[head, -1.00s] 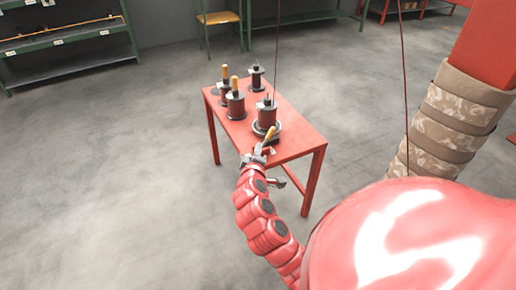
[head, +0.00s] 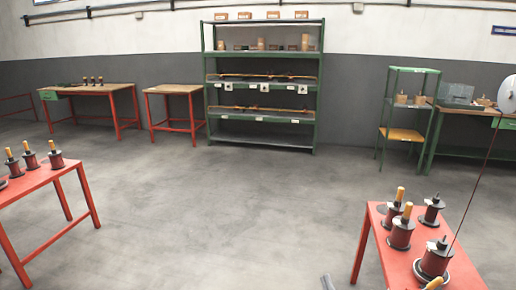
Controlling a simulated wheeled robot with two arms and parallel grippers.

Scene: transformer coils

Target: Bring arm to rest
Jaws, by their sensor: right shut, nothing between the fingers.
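The grey tip of my right gripper (head: 327,283) just shows at the bottom edge, left of the nearer red table (head: 376,238). It is shut and empty, apart from the table. The rest of that arm is below the picture. Several dark red coils stand on this table, two with wooden handles (head: 407,212). A front coil (head: 435,262) sits on a dark round base with a thin cable rising beside it. Another wooden handle (head: 434,283) shows in front of it, partly cut off. My left gripper is out of view.
Another red table (head: 40,180) with several handled coils is at the left. A green shelf rack (head: 263,141), work tables (head: 173,90) and a green stand (head: 414,70) line the back wall. The grey floor (head: 220,215) between is clear.

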